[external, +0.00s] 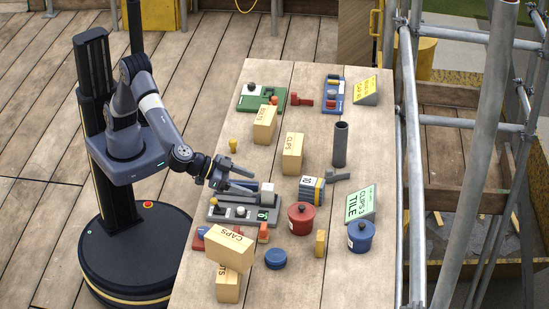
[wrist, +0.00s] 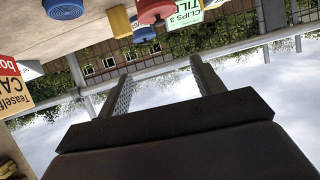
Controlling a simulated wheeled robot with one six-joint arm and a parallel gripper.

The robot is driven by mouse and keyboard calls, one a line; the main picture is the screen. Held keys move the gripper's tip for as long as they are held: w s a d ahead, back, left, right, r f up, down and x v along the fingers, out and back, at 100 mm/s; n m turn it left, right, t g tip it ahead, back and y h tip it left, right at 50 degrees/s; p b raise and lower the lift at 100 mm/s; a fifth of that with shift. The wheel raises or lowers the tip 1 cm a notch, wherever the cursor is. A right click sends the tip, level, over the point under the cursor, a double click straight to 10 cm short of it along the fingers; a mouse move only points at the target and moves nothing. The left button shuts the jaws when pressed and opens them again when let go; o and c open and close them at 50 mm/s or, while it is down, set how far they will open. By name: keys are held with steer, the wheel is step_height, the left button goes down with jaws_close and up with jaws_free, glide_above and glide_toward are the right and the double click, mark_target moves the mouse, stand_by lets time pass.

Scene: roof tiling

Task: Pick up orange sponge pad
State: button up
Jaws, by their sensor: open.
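I cannot tell for certain which is the orange sponge pad. My gripper (external: 254,182) is open and empty above the grey tray, reaching right over the table. Its two fingers (wrist: 160,72) stand apart in the wrist view, with nothing between them.
A grey tray (external: 218,218) lies below my gripper. A red pot (external: 301,219), a blue pot (external: 361,237) and a blue disc (external: 276,259) stand near the orange-yellow block. Scaffold poles (external: 410,190) line the right side.

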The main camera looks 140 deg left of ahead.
steer(key=d+f+m+t, duration=0.1)
steer(key=d, duration=0.5)
glide_toward(262, 225)
steer(key=x, duration=0.4)
steer(key=shift+s+a+f, duration=0.25)
steer(key=shift+w+d+x, duration=0.1)
steer(key=shift+w+x, duration=0.05)
steer(key=shift+x, duration=1.45)
steer(key=shift+w+d+x, duration=0.1)
steer(key=shift+w+x, duration=0.1)
steer(key=shift+x, duration=1.4)
steer(key=shift+s+r, duration=0.1)
steer(key=shift+r, duration=0.05)
steer(key=shift+c, duration=0.4)
steer(key=c, duration=1)
